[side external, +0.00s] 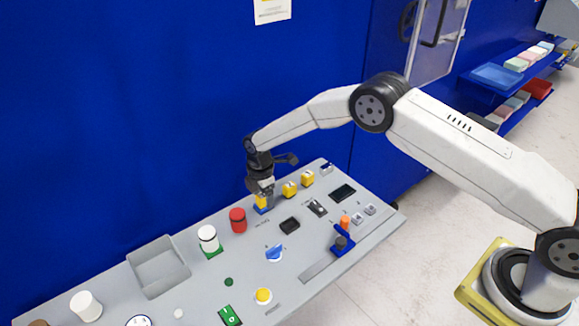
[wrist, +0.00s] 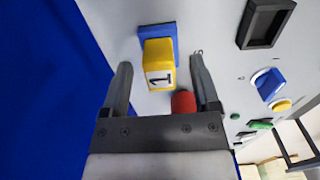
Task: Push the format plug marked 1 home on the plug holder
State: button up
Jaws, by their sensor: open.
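The format plug marked 1 (wrist: 158,66) is a yellow block with a white label bearing a black 1. It sits at the blue plug holder (wrist: 160,31) in the wrist view; I cannot tell how deep it is seated. In the side view the yellow plug (side external: 261,201) and the blue holder (side external: 262,210) show just below my gripper (side external: 260,190), partly hidden by it. In the wrist view my gripper (wrist: 161,62) is open, with one finger on each side of the plug and a visible gap to each.
Two more yellow blocks (side external: 290,189) stand to the right of the holder. A red cylinder (side external: 238,221) stands close on its left, with a white one (side external: 208,238) beyond. A blue wall rises behind the grey panel (side external: 190,295). A dark square recess (side external: 289,226) lies in front.

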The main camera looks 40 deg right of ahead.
jog(key=shift+r, duration=3.5)
jog(key=shift+s+d+r+m, duration=0.3)
jog(key=shift+r+m, duration=0.1)
jog(key=shift+r, duration=0.1)
jog(key=s+d+r+m+t, duration=0.1)
jog(key=s+d+r+m, duration=0.2)
jog(key=s, duration=0.6)
jog(key=s+d+r+m, duration=0.3)
jog(key=s+d+m, duration=0.1)
jog(key=s+m, duration=0.4)
jog(key=s+d+r+m+t, duration=0.1)
jog(key=s+d+r+m, duration=0.3)
jog(key=s, duration=0.7)
jog(key=shift+s+m+t, duration=0.3)
jog(key=shift+s+m, duration=0.1)
jog(key=shift+m, duration=0.7)
